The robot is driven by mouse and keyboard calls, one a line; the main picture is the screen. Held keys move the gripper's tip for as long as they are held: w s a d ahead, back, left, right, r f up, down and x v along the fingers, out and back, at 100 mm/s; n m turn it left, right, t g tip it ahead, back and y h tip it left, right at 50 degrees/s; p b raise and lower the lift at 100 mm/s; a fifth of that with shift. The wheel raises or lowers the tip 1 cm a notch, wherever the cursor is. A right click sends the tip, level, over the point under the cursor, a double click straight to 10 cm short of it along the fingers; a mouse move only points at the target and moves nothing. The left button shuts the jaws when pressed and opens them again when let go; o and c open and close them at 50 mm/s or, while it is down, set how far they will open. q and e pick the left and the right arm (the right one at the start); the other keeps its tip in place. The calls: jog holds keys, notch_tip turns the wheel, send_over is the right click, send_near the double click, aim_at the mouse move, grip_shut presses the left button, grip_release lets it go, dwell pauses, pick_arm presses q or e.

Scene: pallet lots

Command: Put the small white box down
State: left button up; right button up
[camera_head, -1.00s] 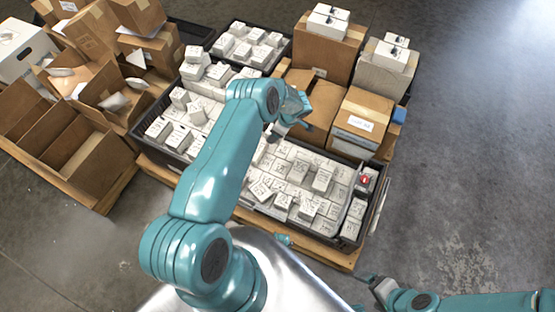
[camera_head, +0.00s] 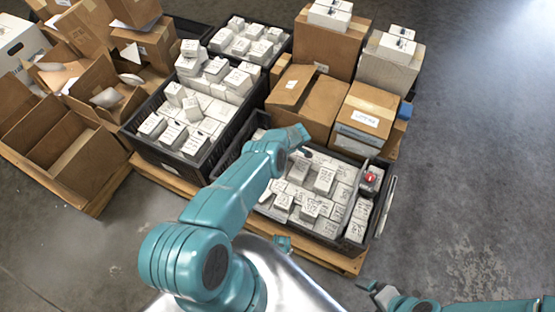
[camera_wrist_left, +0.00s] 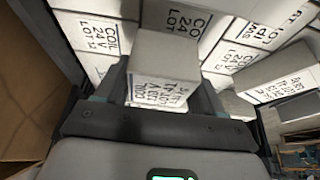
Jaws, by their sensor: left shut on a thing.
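A small white box (camera_wrist_left: 158,92) with printed lettering sits between the fingers of my left gripper (camera_wrist_left: 160,100) in the left wrist view. The gripper is shut on it. Rows of similar white boxes (camera_wrist_left: 178,18) lie just beyond it; I cannot tell if the held box touches them. In the head view my left gripper (camera_head: 302,150) is over the far part of the near right black crate (camera_head: 353,246), and my arm hides the held box. My right gripper (camera_head: 378,292) is low at the right, off the pallet, too small to read.
A red-topped device (camera_head: 370,178) sits at the crate's right end. Brown cartons (camera_head: 365,118) stand right behind the crate. Another black crate (camera_head: 205,165) of white boxes is to its left. Open cartons (camera_head: 75,150) fill the left pallet. Grey floor (camera_head: 470,180) is clear at right.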

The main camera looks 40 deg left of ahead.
pick_arm(q)
jog(key=shift+f+b, duration=0.35)
jog(key=shift+f, duration=0.5)
jog(key=o, duration=1.1)
jog(key=shift+r, duration=0.1)
jog(key=shift+o, duration=0.2)
pick_arm(e)
jog(key=shift+f, duration=0.7)
pick_arm(q)
jog(key=w+d+r+m+t+p, duration=0.1)
jog(key=d+r+m+t+p, duration=0.2)
jog(key=r, duration=0.4)
jog(key=d+r+m+p, duration=0.3)
jog(key=d+r+p, duration=0.15)
jog(key=r, duration=0.35)
jog(key=s+d+r+m+h, duration=0.4)
jog(key=s+d+r+m, duration=0.1)
jog(key=s+d, duration=0.6)
jog(key=s+d+r+m+g+h, duration=0.1)
jog(key=s+d+r+m+h, duration=0.3)
jog(key=s+d, duration=0.8)
notch_tip(320, 180, up, 2)
jog(key=m, duration=0.4)
jog(key=shift+d+m+b, duration=0.3)
jog(key=shift+b, duration=0.05)
pick_arm(e)
notch_tip(320, 180, up, 7)
jog(key=shift+f, duration=0.2)
